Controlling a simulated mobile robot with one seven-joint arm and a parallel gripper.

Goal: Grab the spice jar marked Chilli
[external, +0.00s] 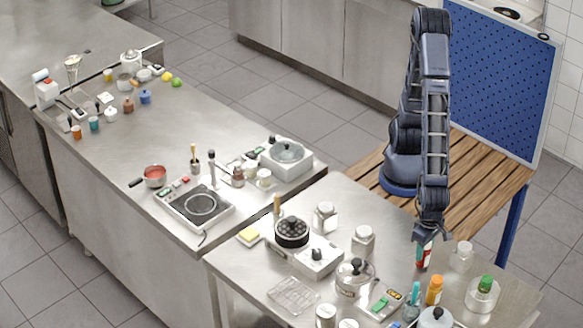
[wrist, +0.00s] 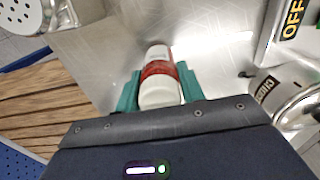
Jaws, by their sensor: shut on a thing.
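My gripper (external: 427,240) hangs over the right part of the near steel table. In the wrist view its teal fingers (wrist: 160,88) are closed on both sides of a small jar (wrist: 160,92) with a white end and a red band. The same red and white jar (external: 424,259) shows below the fingers in the external view. Its label cannot be read, so I cannot confirm the word Chilli. I cannot tell whether its base touches the table.
A clear jar (external: 461,256) stands right of my gripper, an orange bottle (external: 434,291) in front. A white bowl with a green-topped item (external: 482,293) is at the right. A kettle (external: 354,277) and glass jar (external: 363,240) stand left.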

